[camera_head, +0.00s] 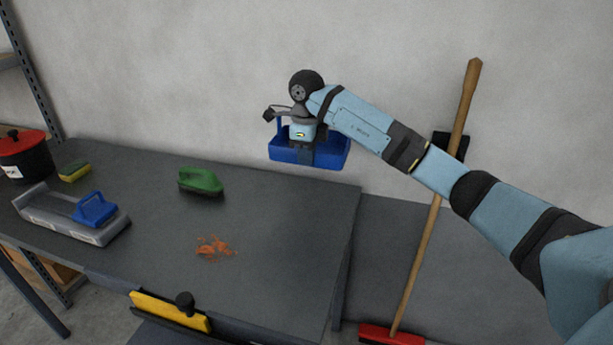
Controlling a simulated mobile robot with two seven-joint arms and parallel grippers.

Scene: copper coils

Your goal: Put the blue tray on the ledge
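The blue tray (333,153) is up against the pale wall in the picture, just above the back right edge of the dark tabletop. It looks roughly level and clear of the tabletop. My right gripper (304,155) reaches down over the tray from above and appears shut on its near middle part; the fingertips are partly hidden. My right arm comes in from the right. My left gripper is not in view.
The dark table (280,225) holds a green brush (201,181), an orange spill (214,247), a grey case with a blue part (75,216), a sponge (74,172) and a red-lidded pot (24,155). A broom (430,220) leans on the wall at the right.

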